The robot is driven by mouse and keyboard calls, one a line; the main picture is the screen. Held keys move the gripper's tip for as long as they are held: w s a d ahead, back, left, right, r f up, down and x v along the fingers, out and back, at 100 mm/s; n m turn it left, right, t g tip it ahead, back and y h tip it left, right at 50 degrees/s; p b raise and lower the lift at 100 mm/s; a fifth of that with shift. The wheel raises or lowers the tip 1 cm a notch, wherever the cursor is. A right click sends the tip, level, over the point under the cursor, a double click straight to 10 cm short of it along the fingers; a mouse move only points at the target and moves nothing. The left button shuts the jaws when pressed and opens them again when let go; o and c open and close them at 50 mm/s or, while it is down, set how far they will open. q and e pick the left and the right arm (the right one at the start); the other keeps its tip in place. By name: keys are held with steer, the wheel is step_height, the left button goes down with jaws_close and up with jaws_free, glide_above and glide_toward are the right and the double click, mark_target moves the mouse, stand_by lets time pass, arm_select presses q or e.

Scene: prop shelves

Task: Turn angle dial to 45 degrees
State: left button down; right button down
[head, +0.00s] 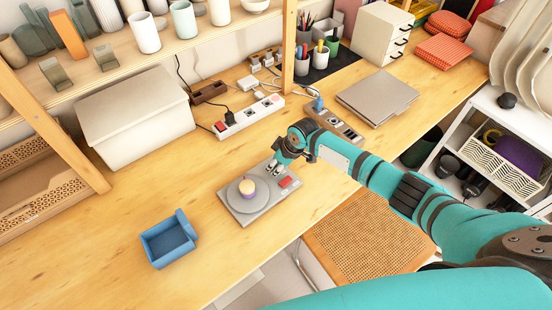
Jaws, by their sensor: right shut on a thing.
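A grey turntable device (272,207) sits near the front edge of the wooden desk. It has a round disc (236,201) with a small yellow and purple object (247,187) on it, and a red button (285,182) at its right. My right gripper (273,168) reaches down to the device's back edge, behind the red button. It is shut on a small part there, which I take to be the angle dial. The fingers hide the dial, so its setting cannot be read. My left gripper is not in view.
A blue open box (168,240) stands left of the device. A power strip (248,116) with cables lies behind it, and a grey laptop-like slab (377,97) lies at the right. A woven chair seat (365,240) is below the front edge. The desk's left front is clear.

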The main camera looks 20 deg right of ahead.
steer(key=shift+a+r+m+t+h+p, duration=0.2)
steer(key=shift+m+t+h+p, duration=0.1)
steer(key=shift+m+p, duration=0.75)
steer(key=shift+f+m+h+p, duration=0.1)
steer(key=shift+m+h+p, duration=0.2)
steer(key=shift+m+p, duration=0.5)
steer(key=c, duration=1.1)
jaws_free()
steer(key=shift+f, duration=0.1)
steer(key=v, duration=1.2)
steer(key=shift+s, duration=0.15)
